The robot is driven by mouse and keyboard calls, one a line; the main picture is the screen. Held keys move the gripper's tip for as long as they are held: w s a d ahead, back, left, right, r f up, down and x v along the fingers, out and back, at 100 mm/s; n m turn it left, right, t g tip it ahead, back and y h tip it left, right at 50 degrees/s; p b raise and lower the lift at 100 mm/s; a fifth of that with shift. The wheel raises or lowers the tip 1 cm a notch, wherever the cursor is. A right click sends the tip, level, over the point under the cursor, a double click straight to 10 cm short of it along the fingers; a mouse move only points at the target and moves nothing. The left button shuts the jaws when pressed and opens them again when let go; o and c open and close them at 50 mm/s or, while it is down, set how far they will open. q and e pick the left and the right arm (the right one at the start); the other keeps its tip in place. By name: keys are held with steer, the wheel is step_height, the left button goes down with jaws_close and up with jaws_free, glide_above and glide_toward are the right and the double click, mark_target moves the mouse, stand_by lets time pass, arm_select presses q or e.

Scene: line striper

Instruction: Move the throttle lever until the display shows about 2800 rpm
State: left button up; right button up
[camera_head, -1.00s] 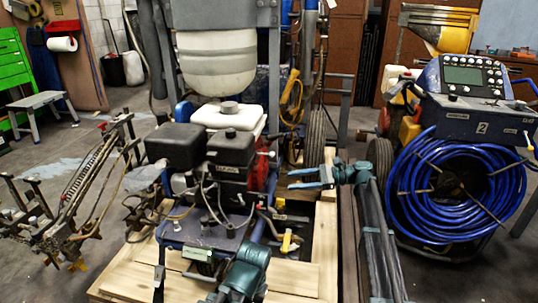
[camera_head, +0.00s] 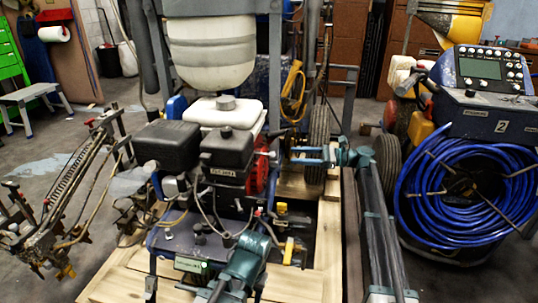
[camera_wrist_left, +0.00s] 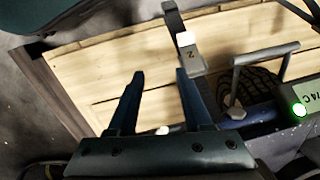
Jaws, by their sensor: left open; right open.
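The engine (camera_head: 226,150) with its black housings and red side sits on the machine in the middle of the head view. I cannot single out the throttle lever for certain. A small display (camera_head: 190,265) with a green light is low in front of the engine; its edge shows in the left wrist view (camera_wrist_left: 312,93), reading partly "74 C", with no rpm visible. My right gripper (camera_head: 297,154) is open and empty, pointing left towards the engine's right side. My left gripper (camera_wrist_left: 160,72) is open and empty above the boards, beside a grey lever (camera_wrist_left: 183,40) with a white label.
A wooden pallet (camera_head: 115,275) lies under the machine. A pale tank (camera_head: 210,50) rises behind the engine. A blue hose reel (camera_head: 465,195) with a control panel stands at right. A jointed spray arm (camera_head: 70,195) is at left.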

mark_target(269, 154)
steer(key=a, duration=1)
steer(key=shift+w+a, duration=0.2)
steer(key=shift+w, duration=0.2)
jaws_close()
stand_by(0.9)
